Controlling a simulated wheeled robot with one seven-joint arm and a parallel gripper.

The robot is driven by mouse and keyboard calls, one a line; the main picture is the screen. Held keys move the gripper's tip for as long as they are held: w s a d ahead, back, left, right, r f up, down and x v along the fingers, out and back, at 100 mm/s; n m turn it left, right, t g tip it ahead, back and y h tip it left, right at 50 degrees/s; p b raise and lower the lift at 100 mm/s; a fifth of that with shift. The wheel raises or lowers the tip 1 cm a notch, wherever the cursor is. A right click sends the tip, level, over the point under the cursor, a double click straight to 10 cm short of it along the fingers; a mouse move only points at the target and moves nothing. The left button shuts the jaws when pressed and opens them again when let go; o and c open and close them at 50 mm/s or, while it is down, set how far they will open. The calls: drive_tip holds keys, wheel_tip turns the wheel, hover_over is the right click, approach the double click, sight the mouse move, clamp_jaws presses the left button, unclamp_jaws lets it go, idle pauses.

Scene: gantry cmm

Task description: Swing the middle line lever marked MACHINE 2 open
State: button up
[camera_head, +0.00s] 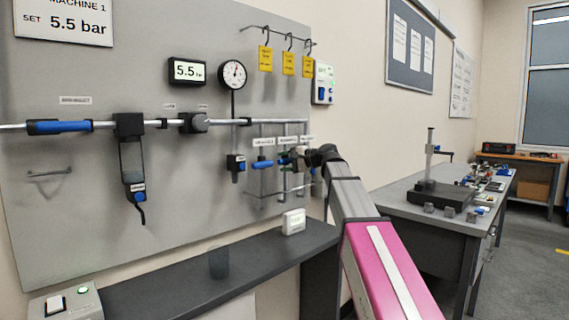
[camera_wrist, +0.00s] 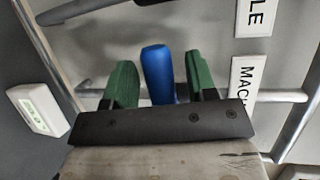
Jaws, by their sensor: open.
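In the wrist view a blue lever handle (camera_wrist: 158,75) stands between the two green fingers of my gripper (camera_wrist: 160,64). The fingers are open, one on each side of the handle, with a small gap at least on the right. A white label reading "MACH" (camera_wrist: 244,78) is beside it; its number is cut off. In the head view my gripper (camera_head: 299,157) is at the row of line levers, and my arm hides much of them. A blue lever handle (camera_head: 262,164) lies level to its left under a small label.
The grey panel (camera_head: 75,205) carries a main pipe (camera_head: 100,124), a dial gauge (camera_head: 233,74) and yellow tags (camera_head: 265,58). A dark shelf (camera_head: 180,285) below holds a small white device (camera_head: 293,222). A workbench (camera_head: 400,200) stands to the right.

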clamp_jaws()
idle(0.3)
drive_tip(key=n+h, duration=0.1)
drive_tip(key=f+n, duration=0.1)
drive_tip(key=n, duration=0.1)
drive_tip(key=shift+d+f+t+h, duration=0.1)
drive_tip(key=shift+f+t+h, duration=0.2)
drive_tip(key=shift+t+h, duration=0.1)
drive_tip(key=shift+w+d+f+n+t+h, duration=0.5)
drive_tip(key=shift+n+t+h, duration=0.35)
drive_tip(key=shift+n, duration=0.65)
drive_tip(key=shift+w+d+f+n+t+h, duration=0.5)
drive_tip(key=shift+n+h, duration=0.45)
drive_tip(key=shift+n, duration=0.55)
drive_tip(key=shift+w+d+f+n+t+h, duration=0.45)
drive_tip(key=shift+n+t+h, duration=0.45)
drive_tip(key=shift+n, duration=0.6)
drive_tip(key=shift+w+r, duration=0.1)
